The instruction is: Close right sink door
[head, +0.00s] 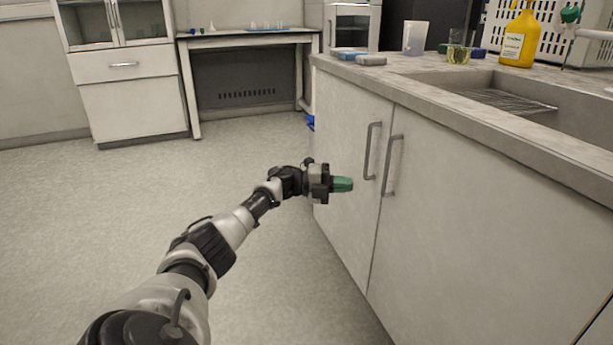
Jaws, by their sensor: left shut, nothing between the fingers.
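The sink cabinet has two pale grey doors with vertical bar handles. The right door (480,225) looks flush with the cabinet front, and its handle (393,165) is on its left edge. The left door (345,160) also looks flush, and its handle (372,150) is on its right edge. My left gripper (343,184) is shut, with green fingertips, in front of the left door and left of both handles. I cannot tell whether it touches the left door. My right gripper does not show.
The countertop (440,95) above holds a sink basin (570,120), a yellow bottle (519,38), a beaker (458,48) and a white cup (416,38). A desk (250,38) and a glass-fronted cabinet (130,105) stand at the back. The floor (90,220) at the left is clear.

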